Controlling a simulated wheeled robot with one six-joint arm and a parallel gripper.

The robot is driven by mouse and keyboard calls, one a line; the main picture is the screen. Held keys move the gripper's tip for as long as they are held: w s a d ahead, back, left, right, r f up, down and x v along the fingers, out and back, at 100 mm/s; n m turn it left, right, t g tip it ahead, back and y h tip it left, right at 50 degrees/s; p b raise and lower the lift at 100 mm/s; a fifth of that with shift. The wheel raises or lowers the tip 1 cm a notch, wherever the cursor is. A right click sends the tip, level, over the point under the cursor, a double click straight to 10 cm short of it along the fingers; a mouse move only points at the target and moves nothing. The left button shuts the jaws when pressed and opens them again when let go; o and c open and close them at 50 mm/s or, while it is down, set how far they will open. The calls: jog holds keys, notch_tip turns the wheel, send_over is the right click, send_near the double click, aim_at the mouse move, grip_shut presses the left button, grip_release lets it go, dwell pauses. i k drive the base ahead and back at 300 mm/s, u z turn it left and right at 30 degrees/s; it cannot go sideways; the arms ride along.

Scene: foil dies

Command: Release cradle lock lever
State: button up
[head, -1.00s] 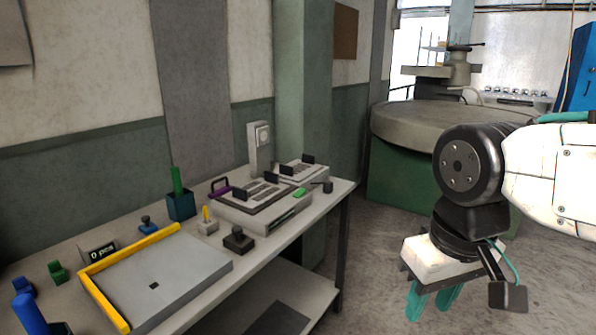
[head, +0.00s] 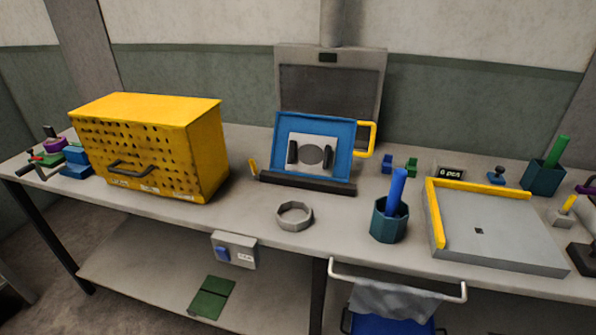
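A blue tilted frame (head: 314,120), which looks like the cradle, stands on the bench near the middle of the head view. It has a yellow loop handle (head: 373,139) on its right side and a dark bar along its lower edge. A grey plate (head: 311,154) with a dark oval and two black upright pieces sits on its face. A small yellow lever (head: 253,167) stands just left of the frame's lower left corner. I cannot tell for sure which yellow part is the lock lever. My gripper is out of view.
A yellow perforated box (head: 150,150) stands left. A grey ring (head: 294,215) and a teal cup (head: 389,223) with a blue rod stand in front. A grey plate with yellow edges (head: 500,230) lies right. A rail with a cloth (head: 392,300) hangs at the bench front.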

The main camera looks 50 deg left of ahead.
aim_at(253, 166)
jog(key=u, duration=1.9)
jog(key=i, duration=0.3)
jog(key=z, duration=2.55)
jog(key=k, duration=1.05)
jog(key=u, duration=1.8)
